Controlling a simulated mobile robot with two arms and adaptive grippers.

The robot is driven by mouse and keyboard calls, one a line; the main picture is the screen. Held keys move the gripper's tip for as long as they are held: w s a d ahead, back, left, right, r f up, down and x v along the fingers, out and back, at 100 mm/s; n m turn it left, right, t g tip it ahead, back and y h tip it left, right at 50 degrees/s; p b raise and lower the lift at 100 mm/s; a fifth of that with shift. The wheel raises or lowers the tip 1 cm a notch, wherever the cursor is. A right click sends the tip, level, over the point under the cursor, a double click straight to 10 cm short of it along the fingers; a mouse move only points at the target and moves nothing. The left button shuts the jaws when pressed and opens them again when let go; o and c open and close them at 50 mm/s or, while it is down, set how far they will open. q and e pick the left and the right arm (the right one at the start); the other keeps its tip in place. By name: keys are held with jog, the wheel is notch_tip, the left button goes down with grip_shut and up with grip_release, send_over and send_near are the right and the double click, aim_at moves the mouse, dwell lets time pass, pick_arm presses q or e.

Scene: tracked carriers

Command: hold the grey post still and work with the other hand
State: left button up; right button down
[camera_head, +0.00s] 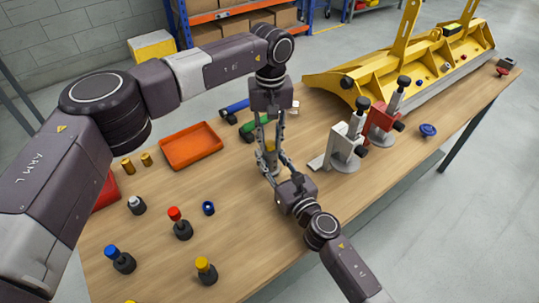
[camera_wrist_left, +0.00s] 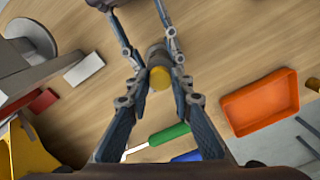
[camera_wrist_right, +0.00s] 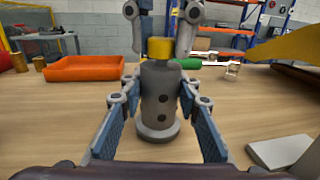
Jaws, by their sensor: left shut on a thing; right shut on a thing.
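My left gripper (camera_head: 269,142) comes down from above, shut on the yellow cap, one finger on each side. My right gripper (camera_wrist_right: 160,98) comes in low from the front, shut on the grey post's body below the cap. The fingers hide much of the post in the head view.
An orange tray (camera_head: 192,146) lies left of the post. Blue and green handled tools (camera_head: 236,106) lie behind. A grey clamp (camera_head: 345,140) and red clamp (camera_head: 384,120) stand to the right, before a yellow beam (camera_head: 415,60). Several black posts with coloured tops (camera_head: 181,224) stand front left.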

pick_arm(q)
jog(key=m, duration=0.5)
jog(key=o, duration=1)
jog(key=shift+c, duration=0.2)
